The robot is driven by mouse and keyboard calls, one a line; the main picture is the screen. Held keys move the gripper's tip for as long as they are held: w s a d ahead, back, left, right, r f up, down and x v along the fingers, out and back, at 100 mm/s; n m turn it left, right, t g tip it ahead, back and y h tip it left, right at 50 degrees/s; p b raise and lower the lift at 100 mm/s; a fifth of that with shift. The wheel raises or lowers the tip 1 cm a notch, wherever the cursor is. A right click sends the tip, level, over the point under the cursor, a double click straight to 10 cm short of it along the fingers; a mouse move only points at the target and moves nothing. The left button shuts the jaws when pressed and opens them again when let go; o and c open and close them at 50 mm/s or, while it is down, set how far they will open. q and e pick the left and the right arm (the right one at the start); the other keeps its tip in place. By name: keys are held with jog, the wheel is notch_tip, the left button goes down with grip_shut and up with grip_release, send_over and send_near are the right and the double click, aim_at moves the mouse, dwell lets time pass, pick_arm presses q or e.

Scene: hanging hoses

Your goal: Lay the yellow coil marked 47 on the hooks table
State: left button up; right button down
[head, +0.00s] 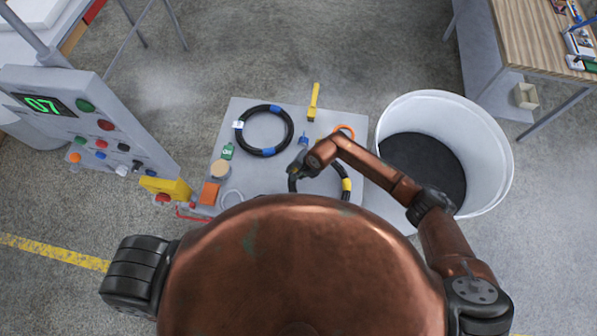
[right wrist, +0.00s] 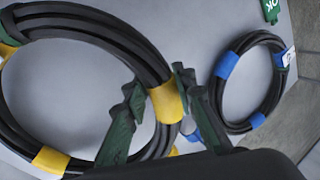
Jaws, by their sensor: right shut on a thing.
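The yellow coil is a black hose ring with yellow bands (head: 346,184). It lies at or over the right part of the grey table (head: 240,112), partly hidden by my right arm and body. My right gripper (head: 295,170) is shut on its left side. In the right wrist view the green fingers straddle the hose at a yellow band (right wrist: 167,102). I cannot tell whether the coil is clear of the table. No number is readable on it. My left gripper is not in view.
A blue-banded coil (head: 263,130) lies at the table's back left. A yellow-handled tool (head: 313,101), an orange ring (head: 344,132), a green OK tag (head: 227,151) and an orange block (head: 209,193) lie around. A white bin (head: 480,200) stands right; a control panel (head: 90,125) stands left.

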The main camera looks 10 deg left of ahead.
jog(key=shift+w+a+f+g+h+b, duration=0.1)
jog(key=shift+a+f+h+b, duration=0.2)
jog(key=shift+f+h+b, duration=0.75)
jog(key=shift+w+a+f+g+h+b, duration=0.1)
jog(key=shift+a+f+h+b, duration=0.15)
jog(key=shift+f+b, duration=1.45)
jog(key=shift+a+f+g+h+b, duration=0.1)
jog(key=shift+a+f+h+b, duration=0.4)
jog(key=shift+f+b, duration=0.9)
jog(key=shift+s+d+b, duration=0.15)
jog(key=shift+d+b, duration=0.05)
jog(key=shift+b, duration=0.25)
jog(key=shift+s, duration=0.1)
jog(key=c, duration=1.5)
grip_release()
jog(key=shift+f, duration=0.1)
jog(key=shift+r, duration=0.25)
notch_tip(320, 180, up, 12)
jog(key=shift+f, duration=0.15)
jog(key=shift+s+r+p, duration=0.1)
jog(key=shift+r+p, duration=0.75)
jog(key=shift+r, duration=2.75)
